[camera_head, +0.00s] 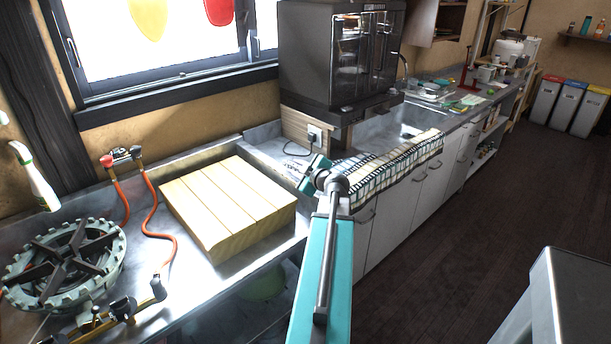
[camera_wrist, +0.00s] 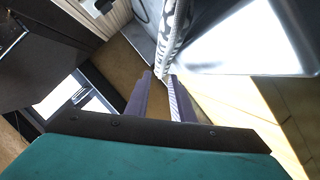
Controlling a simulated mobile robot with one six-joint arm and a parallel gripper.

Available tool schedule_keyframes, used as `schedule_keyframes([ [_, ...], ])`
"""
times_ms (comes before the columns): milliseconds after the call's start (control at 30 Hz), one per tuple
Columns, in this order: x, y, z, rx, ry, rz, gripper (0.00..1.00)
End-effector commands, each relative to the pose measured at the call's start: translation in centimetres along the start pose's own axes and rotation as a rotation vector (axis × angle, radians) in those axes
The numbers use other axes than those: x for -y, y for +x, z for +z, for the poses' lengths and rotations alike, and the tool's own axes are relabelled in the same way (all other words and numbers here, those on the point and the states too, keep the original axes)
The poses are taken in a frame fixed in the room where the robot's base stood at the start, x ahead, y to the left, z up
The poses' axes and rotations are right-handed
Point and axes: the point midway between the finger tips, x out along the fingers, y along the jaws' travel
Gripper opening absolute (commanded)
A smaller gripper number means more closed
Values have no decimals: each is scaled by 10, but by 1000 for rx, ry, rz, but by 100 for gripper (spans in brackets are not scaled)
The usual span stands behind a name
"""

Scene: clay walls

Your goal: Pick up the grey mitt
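A pale grey patterned piece of cloth (camera_wrist: 174,34), which looks like the mitt, shows edge-on in the wrist view. Its lower end is at my fingertips, but I cannot tell whether they touch it. In the head view, a pale patterned patch (camera_head: 293,166) beside my gripper may be the same mitt; my gripper partly hides it. My gripper (camera_head: 311,176) is over the counter, right of the wooden board. In the wrist view its two fingers (camera_wrist: 160,76) stand apart with a gap between them.
The slatted wooden board (camera_head: 228,204) lies left of my gripper. A dark oven (camera_head: 318,55) stands behind it. A checked cloth (camera_head: 395,170) lies along the counter edge to the right. A gas burner (camera_head: 65,265) with red hoses is at the left. The floor at right is mostly clear.

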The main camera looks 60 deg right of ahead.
Motion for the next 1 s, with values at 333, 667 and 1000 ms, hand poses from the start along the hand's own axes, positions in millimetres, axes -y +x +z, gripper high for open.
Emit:
schedule_keyframes([
  [333,0,35,-2,0,1,-2,22],
  [667,1,42,-1,0,1,0,22],
  [1000,2,42,-2,-1,1,-2,22],
])
